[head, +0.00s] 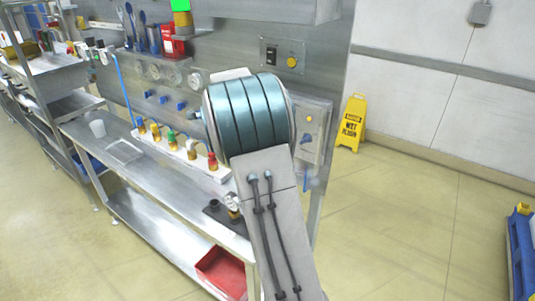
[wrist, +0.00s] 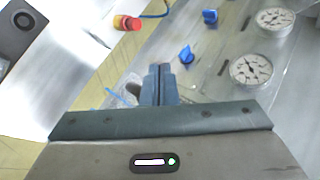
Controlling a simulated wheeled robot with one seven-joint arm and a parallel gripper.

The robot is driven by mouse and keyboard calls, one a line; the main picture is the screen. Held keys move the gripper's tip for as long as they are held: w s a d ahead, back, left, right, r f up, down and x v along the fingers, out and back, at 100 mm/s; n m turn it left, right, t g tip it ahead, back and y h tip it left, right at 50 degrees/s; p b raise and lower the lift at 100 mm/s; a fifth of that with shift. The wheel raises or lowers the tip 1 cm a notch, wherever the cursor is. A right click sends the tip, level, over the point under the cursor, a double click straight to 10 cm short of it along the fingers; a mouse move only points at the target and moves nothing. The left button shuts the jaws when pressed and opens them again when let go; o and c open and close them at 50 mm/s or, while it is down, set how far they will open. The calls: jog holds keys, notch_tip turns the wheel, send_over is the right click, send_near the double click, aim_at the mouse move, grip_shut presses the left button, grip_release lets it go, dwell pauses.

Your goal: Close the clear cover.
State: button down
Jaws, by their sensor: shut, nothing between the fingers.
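I cannot make out the clear cover for certain in either view. In the wrist view, a pale, partly see-through shape shows just left of my gripper's fingers; I cannot tell whether it is the cover. My gripper (wrist: 160,72) is shut and empty, its two blue-grey fingers together in front of the steel panel with gauges (wrist: 251,69) and blue knobs (wrist: 186,54). In the head view my own arm hides the gripper and part of the wall behind it. A grey control box (head: 314,135) with a yellow button shows right of the arm.
A yellow wet-floor sign (head: 351,122) stands at the right; the floor there is mostly clear.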

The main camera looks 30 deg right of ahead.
jog(key=s+a+r+p, duration=0.25)
jog(key=a+r, duration=0.45)
jog(key=a, duration=0.4)
jog(key=s+f+n+g+b, duration=0.2)
jog(key=s+n, duration=0.4)
jog(key=s, duration=0.7)
jog(key=s+f+n+g+b, duration=0.1)
jog(key=s+f+n, duration=0.4)
jog(key=s, duration=0.9)
jog(key=s+a+f+n+g+b, duration=0.1)
jog(key=s+f+n+g+b, duration=0.1)
jog(key=s+n, duration=0.6)
jog(key=s+f, duration=0.1)
jog(key=s, duration=0.4)
jog(key=shift+s+f+g+y+b, duration=0.3)
jog(key=shift+s+y+b, duration=0.1)
